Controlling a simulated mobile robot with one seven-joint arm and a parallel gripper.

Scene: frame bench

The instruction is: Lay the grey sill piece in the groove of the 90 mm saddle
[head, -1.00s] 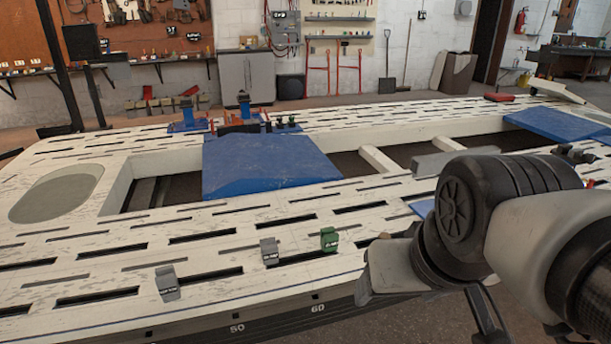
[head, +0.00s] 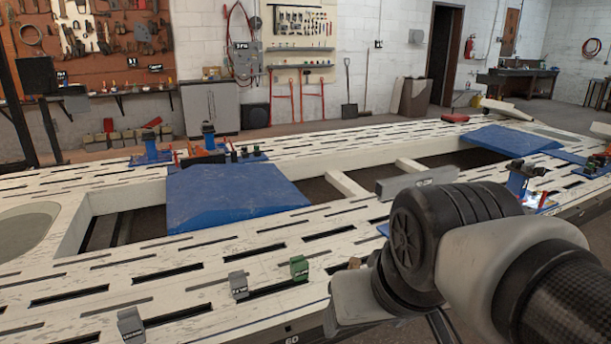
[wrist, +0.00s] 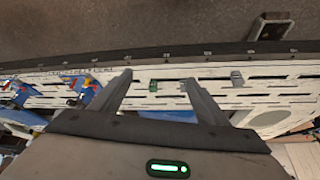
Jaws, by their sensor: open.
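A long grey bar (head: 417,182) with a small dark label lies across the bench's central opening in the head view; it looks like the grey sill piece. Several small clamp-like blocks stand along the near rail: a grey one (head: 131,325), another grey one (head: 238,285) and a green one (head: 299,268). Their labels are too small to read, so I cannot tell which, if any, is the 90 mm saddle. My gripper (wrist: 157,78) is open and empty in the wrist view, with the green block (wrist: 153,86) seen between its fingers. My arm hides part of the near rail.
The white slotted bench (head: 200,240) fills the foreground. Blue sloped panels (head: 232,192) cover parts of its opening. Blue stands (head: 152,152) stand at the far left side, and another blue stand (head: 520,182) stands at the right beyond my arm.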

